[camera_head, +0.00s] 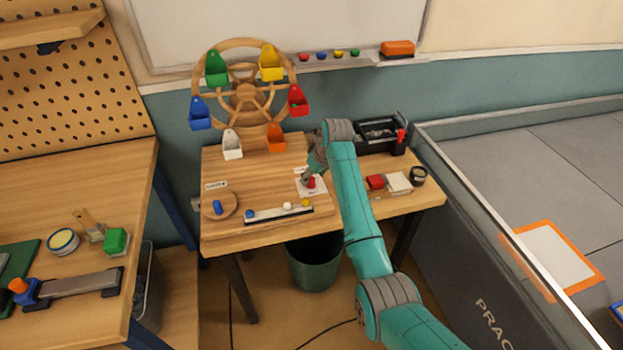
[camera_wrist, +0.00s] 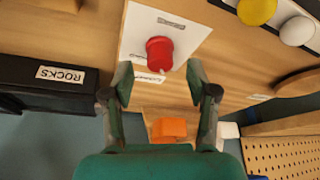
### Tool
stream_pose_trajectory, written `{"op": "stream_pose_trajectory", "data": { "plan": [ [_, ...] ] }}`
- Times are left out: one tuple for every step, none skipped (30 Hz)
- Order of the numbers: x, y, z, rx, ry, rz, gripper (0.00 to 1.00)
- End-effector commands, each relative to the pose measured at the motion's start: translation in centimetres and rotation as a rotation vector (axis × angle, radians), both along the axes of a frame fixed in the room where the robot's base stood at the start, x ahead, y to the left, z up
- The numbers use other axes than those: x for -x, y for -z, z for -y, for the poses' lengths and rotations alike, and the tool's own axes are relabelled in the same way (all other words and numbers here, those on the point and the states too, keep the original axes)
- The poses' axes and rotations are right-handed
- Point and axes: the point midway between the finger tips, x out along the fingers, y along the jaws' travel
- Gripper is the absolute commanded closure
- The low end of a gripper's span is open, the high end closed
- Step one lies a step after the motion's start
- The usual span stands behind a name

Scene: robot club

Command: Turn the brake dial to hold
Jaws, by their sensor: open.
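The labels are too small to read surely. A small pale mark shows at the dial's lower edge, close to the lower label. The dial also shows in the head view (camera_head: 311,183), partly hidden by my gripper. My gripper (camera_wrist: 161,82) is open and empty, its fingertips on either side of the dial's lower edge in the wrist view. I cannot tell whether they touch it.
A wooden wheel (camera_head: 246,92) with several coloured buckets stands behind. A disc with a blue knob (camera_head: 218,207) and a strip (camera_head: 270,216) with coloured balls lie at the front. A black box labelled ROCKS (camera_wrist: 50,88) and an orange bucket (camera_wrist: 168,130) show near my fingers.

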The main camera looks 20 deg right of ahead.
Motion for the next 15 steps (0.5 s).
{"op": "stream_pose_trajectory", "data": {
  "plan": [
    [-0.2,0.7,-0.1,0.000,0.000,-0.002,0.42],
    [-0.4,0.9,-0.2,0.000,0.000,-0.001,0.42],
    [-0.5,1.3,-0.2,0.000,0.000,-0.002,0.42],
    [-0.6,1.6,-0.3,0.000,0.000,-0.001,0.42],
    [-0.7,1.8,-0.3,0.000,0.000,-0.001,0.42],
    [-0.8,2.0,-0.3,0.000,0.000,0.000,0.42],
    [-0.8,2.1,-0.3,0.000,0.000,0.000,0.42],
    [-0.9,2.2,-0.4,0.000,0.000,0.000,0.42],
    [-0.9,2.3,-0.4,0.000,0.000,0.000,0.42],
    [-0.9,2.4,-0.4,0.000,0.000,0.000,0.42],
    [-0.9,2.4,-0.4,0.000,0.000,0.000,0.42],
    [-1.0,2.4,-0.4,0.000,0.000,0.000,0.42],
    [-1.0,2.4,-0.4,0.000,0.000,0.000,0.42],
    [-1.0,2.4,-0.4,0.000,0.000,0.000,0.42],
    [-1.0,2.4,-0.4,0.000,0.000,0.001,0.42]
  ]
}}
